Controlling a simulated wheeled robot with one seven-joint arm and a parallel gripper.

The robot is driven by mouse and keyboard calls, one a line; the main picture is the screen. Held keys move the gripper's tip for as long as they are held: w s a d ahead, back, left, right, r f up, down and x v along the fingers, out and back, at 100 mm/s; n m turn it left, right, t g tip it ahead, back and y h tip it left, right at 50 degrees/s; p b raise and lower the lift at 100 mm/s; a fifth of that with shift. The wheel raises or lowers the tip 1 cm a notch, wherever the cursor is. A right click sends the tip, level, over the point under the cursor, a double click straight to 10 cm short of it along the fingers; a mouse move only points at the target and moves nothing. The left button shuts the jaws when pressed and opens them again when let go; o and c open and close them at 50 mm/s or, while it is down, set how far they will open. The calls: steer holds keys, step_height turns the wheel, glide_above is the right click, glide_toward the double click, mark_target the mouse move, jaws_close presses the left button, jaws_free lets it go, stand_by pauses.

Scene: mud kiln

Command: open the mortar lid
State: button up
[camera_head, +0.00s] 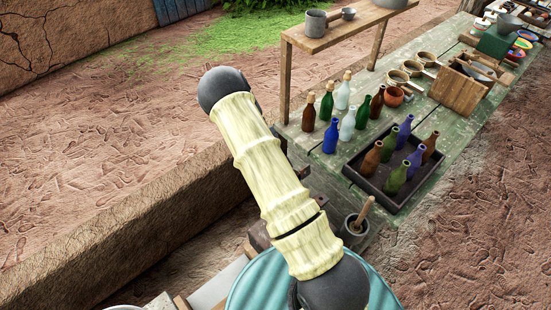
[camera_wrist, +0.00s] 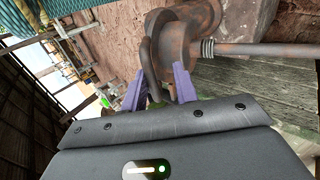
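In the wrist view, the two purple fingers of my gripper (camera_wrist: 157,88) stand apart. A dark, rusty curved loop (camera_wrist: 149,74) rises between them, close to the fingers; whether they touch it I cannot tell. The loop is beside a rusty metal body (camera_wrist: 185,35) with a bar running right. I cannot tell for sure whether this is the mortar lid. In the head view, my arm hides the gripper, and a brown rusty piece (camera_head: 259,238) shows partly behind the arm. A small dark cup with a wooden stick (camera_head: 356,227) stands right of the arm; no lid shows on it.
A green wooden table (camera_head: 436,160) holds several bottles, a dark tray (camera_head: 372,188) of bottles, ladles and a wooden box (camera_head: 459,93). A low mud ledge (camera_head: 130,225) lies left of my arm. The ground farther left is clear.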

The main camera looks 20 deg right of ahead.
steer(key=shift+o, duration=0.7)
steer(key=shift+w+a+f, duration=0.1)
steer(key=shift+w+f, duration=0.15)
steer(key=shift+w, duration=0.1)
steer(key=shift+r, duration=0.2)
steer(key=shift+s, duration=0.1)
steer(key=shift+r, duration=0.15)
steer(key=v, duration=1.7)
steer(key=shift+p, duration=0.4)
steer(key=shift+r, duration=0.1)
